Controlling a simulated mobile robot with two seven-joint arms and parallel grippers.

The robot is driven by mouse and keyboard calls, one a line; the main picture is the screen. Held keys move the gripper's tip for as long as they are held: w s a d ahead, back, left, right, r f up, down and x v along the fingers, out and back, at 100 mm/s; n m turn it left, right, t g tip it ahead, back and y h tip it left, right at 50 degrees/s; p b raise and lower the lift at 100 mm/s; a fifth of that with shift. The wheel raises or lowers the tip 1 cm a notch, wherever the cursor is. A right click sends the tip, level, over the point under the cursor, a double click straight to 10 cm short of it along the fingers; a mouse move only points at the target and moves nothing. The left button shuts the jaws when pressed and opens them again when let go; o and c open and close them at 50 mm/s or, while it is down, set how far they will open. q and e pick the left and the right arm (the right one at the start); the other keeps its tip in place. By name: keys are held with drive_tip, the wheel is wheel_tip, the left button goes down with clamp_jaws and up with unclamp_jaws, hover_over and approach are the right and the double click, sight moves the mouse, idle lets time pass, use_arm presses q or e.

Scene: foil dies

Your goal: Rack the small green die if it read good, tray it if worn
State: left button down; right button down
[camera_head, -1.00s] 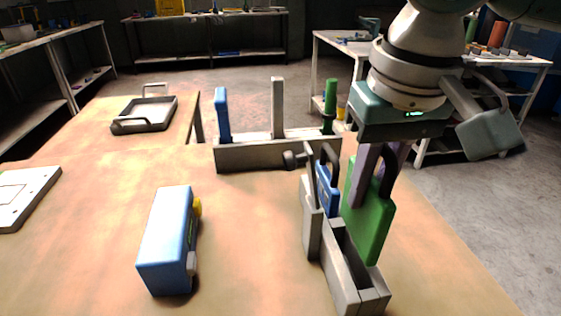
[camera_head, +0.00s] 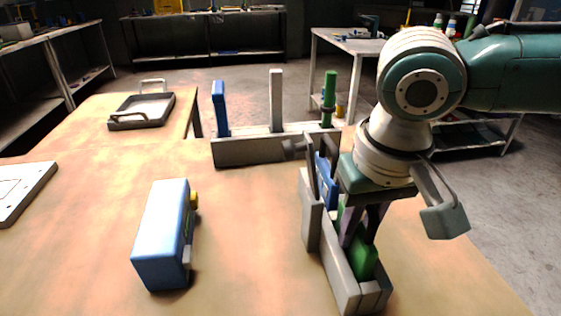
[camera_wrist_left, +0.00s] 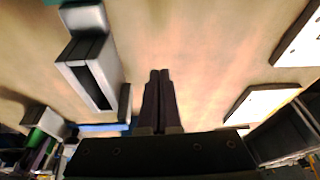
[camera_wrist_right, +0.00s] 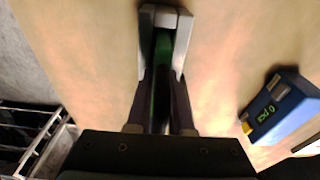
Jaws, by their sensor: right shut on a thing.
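My right gripper (camera_head: 362,215) is shut on the green die (camera_head: 364,262), pointing down over the grey slotted rack (camera_head: 311,232). The die's lower part is in the rack's near slot, hidden by the walls. In the right wrist view the green die (camera_wrist_right: 162,75) is between the fingers, with the rack (camera_wrist_right: 166,18) around its far end. A blue die (camera_head: 325,180) stands in the same rack behind it. The grey tray (camera_head: 142,110) with handles is empty at the back left. My left gripper (camera_wrist_left: 160,100) shows only in its wrist view, fingers together and empty.
A blue boxed meter (camera_head: 163,235) stands left of the rack; its green display (camera_wrist_right: 266,113) is not clearly readable. A grey holder (camera_head: 262,149) with blue, grey and green uprights stands behind. A white plate (camera_head: 22,192) lies far left. The middle left table is clear.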

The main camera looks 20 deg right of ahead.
sight(372, 206)
drive_tip(key=c, duration=0.8)
unclamp_jaws()
drive_tip(key=r, duration=0.4)
drive_tip(key=s+r+p, duration=0.1)
drive_tip(key=r, duration=0.3)
drive_tip(key=r+p, duration=0.1)
drive_tip(key=r, duration=0.3)
drive_tip(key=shift+s+a, duration=0.25)
drive_tip(key=shift+s, duration=0.1)
drive_tip(key=s+a+f+n+t+y, duration=0.2)
drive_tip(key=s+a+f+n+y, duration=0.3)
drive_tip(key=a, duration=0.6)
drive_tip(key=s+d+f+h, duration=0.3)
drive_tip(key=s+d+h, duration=0.1)
drive_tip(key=s+d, duration=0.4)
drive_tip(key=shift+s+d+f, duration=0.2)
drive_tip(key=shift+s+f, duration=0.15)
drive_tip(key=shift+s, duration=0.25)
